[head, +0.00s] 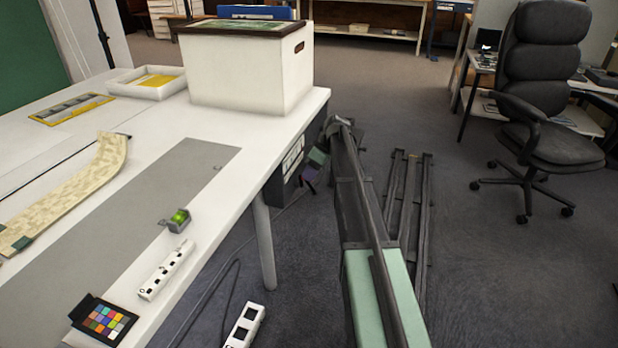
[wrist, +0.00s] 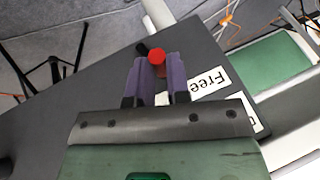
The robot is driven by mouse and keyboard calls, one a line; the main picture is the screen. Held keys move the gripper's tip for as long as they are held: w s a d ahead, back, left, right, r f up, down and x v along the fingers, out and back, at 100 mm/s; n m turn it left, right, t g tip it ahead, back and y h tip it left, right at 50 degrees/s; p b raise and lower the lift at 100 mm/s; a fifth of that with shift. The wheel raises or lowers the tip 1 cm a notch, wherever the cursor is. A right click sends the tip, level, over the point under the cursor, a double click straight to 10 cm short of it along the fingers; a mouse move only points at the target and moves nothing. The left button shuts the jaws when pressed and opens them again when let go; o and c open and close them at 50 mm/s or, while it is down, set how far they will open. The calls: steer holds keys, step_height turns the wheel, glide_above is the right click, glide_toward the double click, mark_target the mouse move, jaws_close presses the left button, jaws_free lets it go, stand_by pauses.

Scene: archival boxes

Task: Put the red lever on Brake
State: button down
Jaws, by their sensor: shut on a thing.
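The red lever (wrist: 157,57) shows its round red knob in the wrist view, with a short black part beside it. My gripper (wrist: 158,67) has its two purple fingers on either side of the knob and is shut on it. A dark panel (wrist: 95,87) lies behind, with a white "Free" label (wrist: 208,82) upside down to the right of the fingers. A second label (wrist: 245,108) is mostly hidden, and its word cannot be read. In the head view my gripper (head: 309,174) is beside the dark unit (head: 275,187) under the table edge; the lever cannot be made out there.
The white table (head: 155,122) holds a white box (head: 235,75), a shallow tray (head: 130,88), a colour chart (head: 103,321) and a white power strip (head: 166,270). A table leg (head: 264,240) stands close to my arm. An office chair (head: 545,100) is at the right, with open carpet before it.

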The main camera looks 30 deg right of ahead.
steer(key=shift+w+d+f+m+g+y+b, duration=0.1)
steer(key=shift+w+d+m+g+y+b, duration=0.2)
steer(key=shift+w+d+g+y+b, duration=0.5)
steer(key=shift+s+a+y, duration=0.15)
steer(key=shift+s+y, duration=0.05)
steer(key=shift+y, duration=0.1)
steer(key=c, duration=1.1)
jaws_free()
steer(key=p+v, duration=0.8)
steer(key=v, duration=0.3)
steer(key=shift+w+a, duration=0.15)
